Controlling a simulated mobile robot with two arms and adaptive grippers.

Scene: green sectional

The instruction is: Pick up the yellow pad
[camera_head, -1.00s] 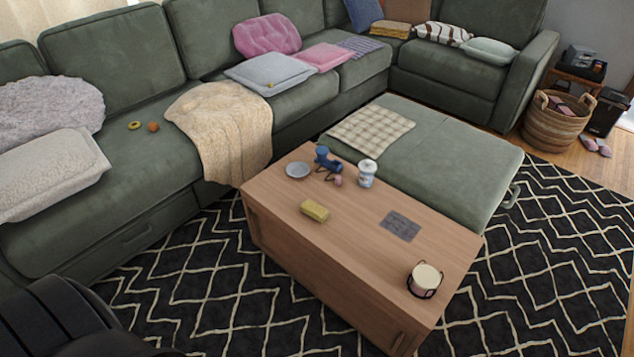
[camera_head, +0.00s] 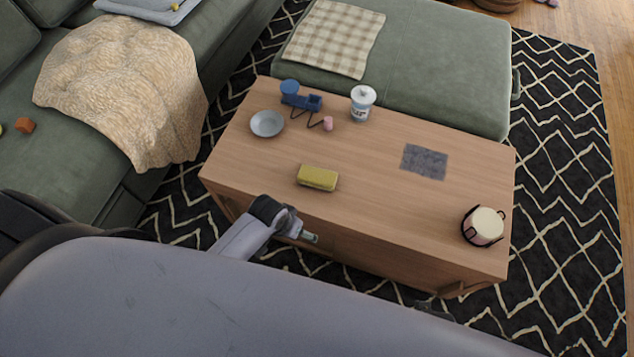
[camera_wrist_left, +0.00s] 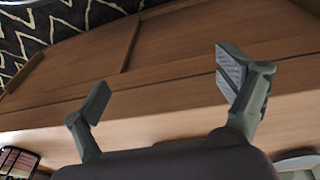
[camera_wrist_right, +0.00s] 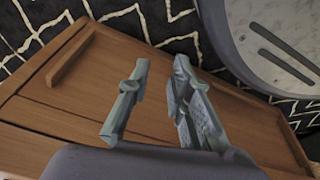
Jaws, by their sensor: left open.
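The yellow pad (camera_head: 318,178) is a small block lying flat on the wooden coffee table (camera_head: 365,190), near its front edge and left of the middle. My left gripper (camera_head: 306,236) is in front of the table's near side, below the pad in the head view and apart from it. In the left wrist view its fingers (camera_wrist_left: 168,80) are spread wide with nothing between them, facing the table's wooden side. In the right wrist view my right gripper's fingers (camera_wrist_right: 161,65) stand apart and empty by the table's side. The pad shows in neither wrist view.
The table also holds a grey-blue plate (camera_head: 267,123), a blue object (camera_head: 300,97), a white lidded jar (camera_head: 363,102), a grey mat (camera_head: 424,162) and a candle in a dark holder (camera_head: 484,226). The tabletop around the pad is clear. A green sofa (camera_head: 75,170) stands at left.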

